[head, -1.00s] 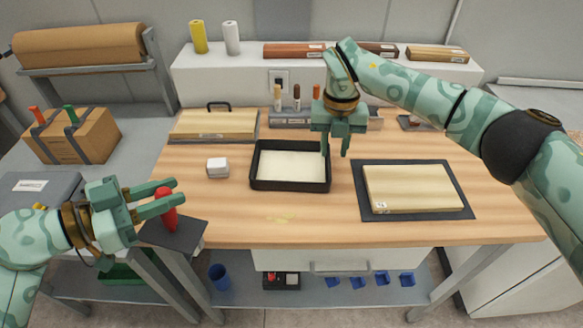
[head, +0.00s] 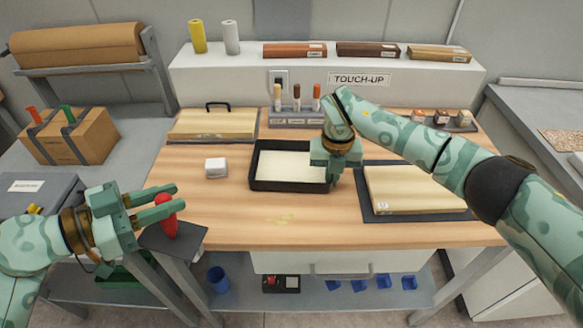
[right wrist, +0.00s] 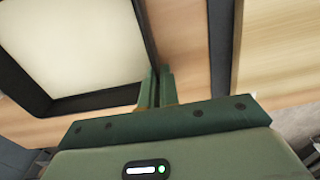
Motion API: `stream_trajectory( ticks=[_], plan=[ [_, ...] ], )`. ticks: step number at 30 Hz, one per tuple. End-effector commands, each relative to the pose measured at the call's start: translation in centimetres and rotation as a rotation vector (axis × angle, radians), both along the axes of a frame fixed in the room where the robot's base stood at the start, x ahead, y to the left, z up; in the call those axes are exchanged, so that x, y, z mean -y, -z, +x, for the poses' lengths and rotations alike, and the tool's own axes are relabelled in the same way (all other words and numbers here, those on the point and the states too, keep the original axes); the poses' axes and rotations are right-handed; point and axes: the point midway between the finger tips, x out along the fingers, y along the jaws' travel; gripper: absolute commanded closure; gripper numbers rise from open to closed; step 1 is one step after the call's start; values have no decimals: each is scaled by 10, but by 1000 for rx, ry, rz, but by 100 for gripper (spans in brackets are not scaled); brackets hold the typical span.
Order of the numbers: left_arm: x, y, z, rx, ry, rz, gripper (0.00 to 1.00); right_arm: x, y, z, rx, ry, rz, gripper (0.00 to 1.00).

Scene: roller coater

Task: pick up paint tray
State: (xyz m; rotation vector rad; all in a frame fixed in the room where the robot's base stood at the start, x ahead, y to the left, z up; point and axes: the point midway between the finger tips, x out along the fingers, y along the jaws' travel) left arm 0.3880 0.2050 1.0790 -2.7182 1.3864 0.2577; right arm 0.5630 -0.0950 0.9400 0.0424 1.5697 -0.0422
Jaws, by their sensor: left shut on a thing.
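The black paint tray (head: 262,184), with a cream-coloured inside, lies flat on the wooden worktop. My right gripper (head: 333,184) points down at the tray's right wall. In the right wrist view its fingers (right wrist: 160,88) are close together at the tray's rim (right wrist: 148,50). Whether they press on the wall cannot be told, and in the head view the fingertips are largely hidden. My left gripper (head: 168,203) is shut on a red object (head: 168,226) above a small dark side shelf (head: 188,240), away from the tray.
A wood panel on a dark mat (head: 400,216) lies close to the right of my right gripper. A white block (head: 216,168) sits left of the tray. A handled board (head: 212,124) and a rack of touch-up sticks (head: 296,118) stand behind. The worktop's front strip is clear.

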Motion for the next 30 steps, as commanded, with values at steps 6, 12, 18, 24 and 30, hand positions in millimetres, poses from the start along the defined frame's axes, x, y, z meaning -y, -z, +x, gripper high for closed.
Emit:
stream_trajectory(
  ticks=[6, 12, 18, 24, 30],
  plan=[
    [0, 0, 0, 1, 0, 0, 100, 0, 0, 0, 0, 0, 0, 100],
    [0, -1, 0, 1, 0, 0, 100, 0, -3, 0, 0, 0, 0, 100],
    [0, -8, -1, 5, 0, 0, 100, 1, -25, 1, 4, 0, 0, 100],
    [0, -34, -3, 17, 0, 0, 100, -4, -74, -29, 6, -5, 0, 100],
    [0, -47, -4, 23, 0, -1, 100, -13, -108, -80, 2, -6, -1, 100]
  ],
)
